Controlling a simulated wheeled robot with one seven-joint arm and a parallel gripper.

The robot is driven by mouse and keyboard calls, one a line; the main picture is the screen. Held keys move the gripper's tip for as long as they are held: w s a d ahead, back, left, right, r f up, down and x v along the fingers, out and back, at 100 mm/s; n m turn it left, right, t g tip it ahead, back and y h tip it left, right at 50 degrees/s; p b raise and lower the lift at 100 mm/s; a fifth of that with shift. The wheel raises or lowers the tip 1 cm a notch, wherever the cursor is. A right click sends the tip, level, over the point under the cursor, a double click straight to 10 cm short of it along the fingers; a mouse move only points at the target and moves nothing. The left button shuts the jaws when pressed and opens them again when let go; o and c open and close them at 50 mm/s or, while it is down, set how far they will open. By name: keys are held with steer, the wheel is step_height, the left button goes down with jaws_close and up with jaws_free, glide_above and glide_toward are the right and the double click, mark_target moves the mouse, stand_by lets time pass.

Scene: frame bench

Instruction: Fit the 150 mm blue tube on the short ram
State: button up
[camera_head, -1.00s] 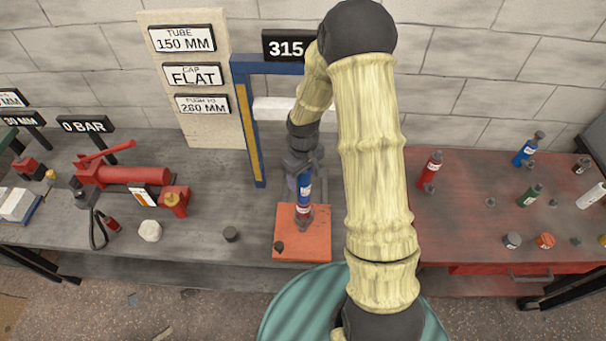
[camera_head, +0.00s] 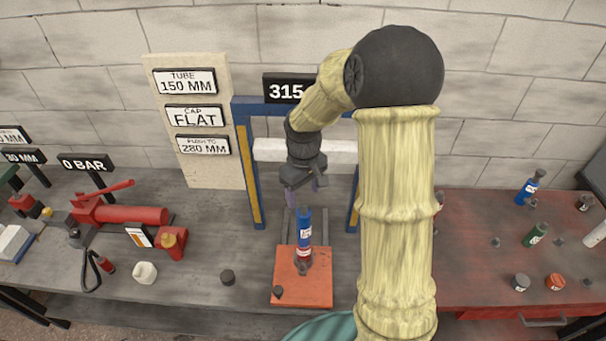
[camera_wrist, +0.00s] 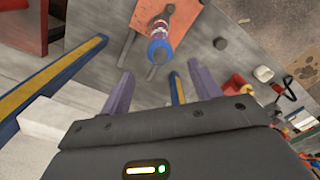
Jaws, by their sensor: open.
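The blue tube (camera_head: 304,224) stands upright in line on top of the short red ram (camera_head: 304,253), on the orange plate (camera_head: 318,287) in front of the blue press frame (camera_head: 245,145). Where they meet is too small to judge the fit. In the wrist view the blue tube (camera_wrist: 158,48) is seen end-on, beyond the fingertips. My gripper (camera_head: 304,196) is open and empty, above and behind the tube's top, and apart from it. Its two purple fingers also show in the wrist view (camera_wrist: 160,72) with a gap between them.
A red hand pump (camera_head: 130,215) with a hose stands at left under a "0 BAR" sign. A black puck (camera_head: 228,278) lies left of the plate. The red bench at right holds a blue bottle-like piece (camera_head: 528,190), a green one (camera_head: 537,235) and caps. My arm hides part of it.

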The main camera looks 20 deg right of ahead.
step_height(320, 180, up, 7)
steer(key=shift+b, duration=0.35)
steer(key=shift+f, duration=0.15)
stand_by(0.5)
steer(key=s+f+m+t, duration=0.1)
steer(key=s+f+m, duration=0.1)
steer(key=s, duration=0.5)
steer(key=s+f+m+t, duration=0.1)
steer(key=s+m, duration=0.2)
steer(key=s, duration=0.4)
steer(key=shift+s+f+t, duration=0.25)
steer(key=shift+f+t, duration=0.05)
steer(key=shift+f, duration=0.1)
stand_by(0.6)
